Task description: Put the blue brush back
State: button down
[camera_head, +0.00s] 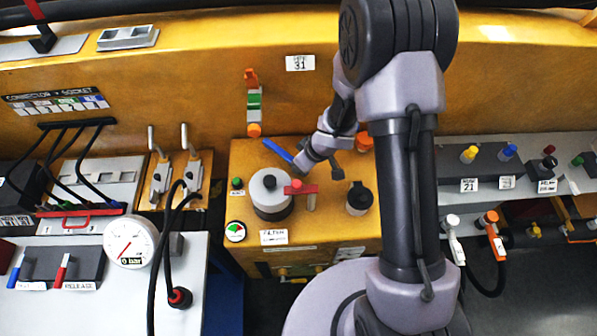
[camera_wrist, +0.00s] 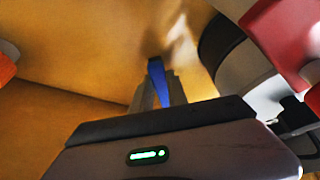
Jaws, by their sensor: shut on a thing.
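The blue brush (camera_head: 279,151) shows in the head view as a blue stick slanting up and left from my gripper (camera_head: 300,162), above the yellow cabinet top. In the wrist view my gripper (camera_wrist: 158,98) is shut on the blue handle (camera_wrist: 157,80) of the brush. A blurred pale and dark end lies beyond the handle, perhaps the bristles. The fingertips are small and partly hidden in the head view. I cannot make out a holder for the brush.
A grey round canister (camera_head: 270,193) with a black knob stands just below my gripper. Beside it is a red-handled valve (camera_head: 301,188), and a black cap (camera_head: 359,197) is to the right. An orange, green and white part (camera_head: 253,102) is on the yellow wall. A pressure gauge (camera_head: 130,242) is at left.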

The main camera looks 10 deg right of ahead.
notch_tip(320, 180, down, 2)
jog(key=shift+f+b, duration=0.1)
jog(key=shift+b, duration=0.3)
jog(key=shift+r+p, duration=0.3)
jog(key=shift+r, duration=0.1)
jog(key=shift+f, duration=0.25)
jog(key=c, duration=1.3)
grip_release()
jog(key=shift+r, duration=0.1)
jog(key=p+v, duration=0.7)
jog(key=v, duration=0.5)
jog(key=shift+r, duration=0.2)
jog(key=shift+a, duration=0.1)
